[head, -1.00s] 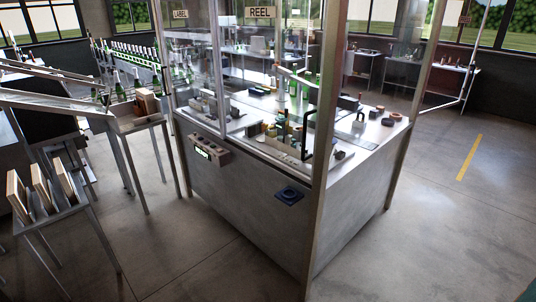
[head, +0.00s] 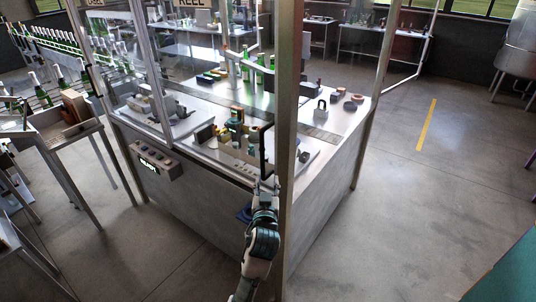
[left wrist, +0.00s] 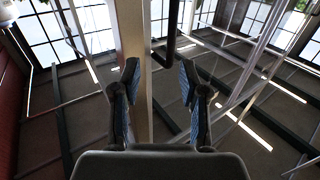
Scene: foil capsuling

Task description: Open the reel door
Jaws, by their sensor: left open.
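The reel door is a clear glass panel (head: 215,70) under the REEL sign (head: 195,2) on the machine cabinet; it looks closed, though its edges are hard to make out. Its black upright bar handle (head: 265,152) is near the corner post. My left gripper (head: 265,183) is just below the handle's lower end, open and empty. In the left wrist view the open fingers (left wrist: 157,82) point toward the dark handle (left wrist: 172,30), which lies beyond the fingertips, slightly right of the middle. Contact with the handle does not show. My right gripper is out of view.
The metal corner post (head: 287,130) stands close right of the handle; it also shows in the left wrist view (left wrist: 134,40). A button box (head: 157,160) is on the cabinet front at left. Bottles and small parts stand inside. The floor to the right (head: 420,200) is clear.

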